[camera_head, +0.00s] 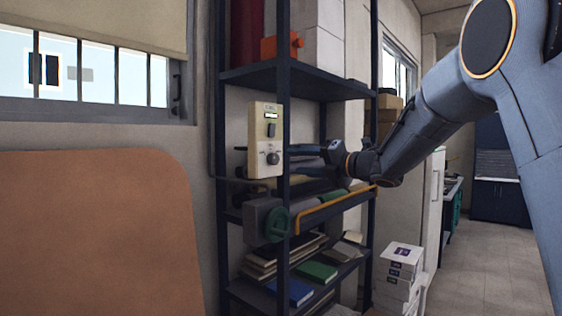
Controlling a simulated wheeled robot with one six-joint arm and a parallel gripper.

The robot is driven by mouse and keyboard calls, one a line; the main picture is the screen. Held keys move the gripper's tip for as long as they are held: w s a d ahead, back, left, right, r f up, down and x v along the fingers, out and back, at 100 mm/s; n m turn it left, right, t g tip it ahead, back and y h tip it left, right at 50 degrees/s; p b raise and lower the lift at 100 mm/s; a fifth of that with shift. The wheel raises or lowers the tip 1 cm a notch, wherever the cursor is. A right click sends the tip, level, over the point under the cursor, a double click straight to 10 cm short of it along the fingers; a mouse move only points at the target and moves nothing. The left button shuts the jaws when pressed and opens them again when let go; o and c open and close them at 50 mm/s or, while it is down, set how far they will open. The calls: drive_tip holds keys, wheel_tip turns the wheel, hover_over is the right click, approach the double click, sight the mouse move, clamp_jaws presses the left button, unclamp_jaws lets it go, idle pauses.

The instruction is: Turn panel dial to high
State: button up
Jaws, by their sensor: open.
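A cream control panel (264,140) is mounted upright at the front left of a dark metal shelf unit. It has a small display near its top, a dark switch below that, and a round dark dial (272,158) in its lower part. The dial's marks are too small to read. My gripper (292,157) reaches in from the right with its fingers pointing left toward the dial. The fingers are apart, with nothing seen between them. The tips are partly hidden behind the shelf post, so I cannot tell whether they touch the dial.
The dark shelf post (284,60) stands just right of the panel. A green handwheel (278,224) and a yellow-edged rail (335,205) sit below my gripper. Books (316,271) lie on lower shelves. White boxes (400,262) stand on the floor at right. A brown board (95,235) fills the lower left.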

sight(276, 159)
drive_tip(key=p+x, duration=0.2)
drive_tip(key=x, duration=0.5)
drive_tip(key=shift+w+a+p, duration=0.15)
drive_tip(key=shift+a+p, duration=0.15)
drive_tip(key=shift+a, duration=0.05)
drive_tip(key=c, duration=1)
